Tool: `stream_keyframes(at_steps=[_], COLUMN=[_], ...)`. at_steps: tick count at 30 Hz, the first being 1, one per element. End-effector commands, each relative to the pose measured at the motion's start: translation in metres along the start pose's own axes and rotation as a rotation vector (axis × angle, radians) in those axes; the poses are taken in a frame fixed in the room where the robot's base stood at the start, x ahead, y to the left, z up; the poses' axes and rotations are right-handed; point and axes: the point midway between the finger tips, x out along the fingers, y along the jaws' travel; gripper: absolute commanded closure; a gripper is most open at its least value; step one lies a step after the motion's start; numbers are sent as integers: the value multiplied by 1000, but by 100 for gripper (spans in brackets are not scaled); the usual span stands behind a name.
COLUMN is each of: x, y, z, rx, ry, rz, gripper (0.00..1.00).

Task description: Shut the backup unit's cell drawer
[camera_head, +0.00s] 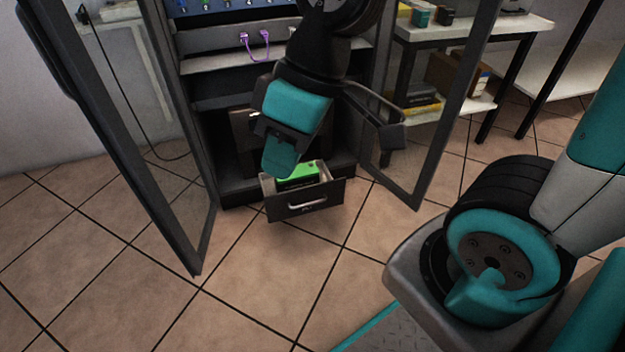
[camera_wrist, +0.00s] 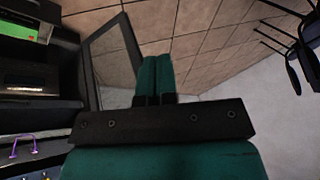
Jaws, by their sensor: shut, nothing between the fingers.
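The cell drawer (camera_head: 332,190) stands pulled out from the bottom of the dark rack, low over the tiled floor. It has a dark front with a pale bar handle (camera_head: 308,204). A bright green cell (camera_head: 297,178) lies inside it, and this also shows at the top left of the wrist view (camera_wrist: 17,28). The backup unit (camera_head: 240,128) sits behind, largely hidden by my arm. My gripper (camera_head: 278,168) points down, its teal fingers together and empty, and appears above the drawer's left part in the head view. The fingers (camera_wrist: 155,62) show no contact with the drawer in the wrist view.
The rack's glass doors stand open at left (camera_head: 197,235) and right (camera_head: 415,190), flanking the drawer. A purple cable (camera_head: 256,48) loops from a panel above. A shelf table (camera_head: 475,30) stands right. Floor before the drawer is clear.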

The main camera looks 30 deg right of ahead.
Motion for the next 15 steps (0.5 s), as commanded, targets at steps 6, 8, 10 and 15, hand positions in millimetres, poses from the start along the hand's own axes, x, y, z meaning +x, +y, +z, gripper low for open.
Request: stream_keyframes(at_steps=[6, 8, 10, 15], x=[67, 87, 109, 162], y=[124, 164, 210, 303], z=[-25, -21, -8, 47], rx=[-196, -255, -321, -452], ry=[159, 204, 248, 284], rz=[33, 74, 136, 322], gripper=[100, 100, 100, 100])
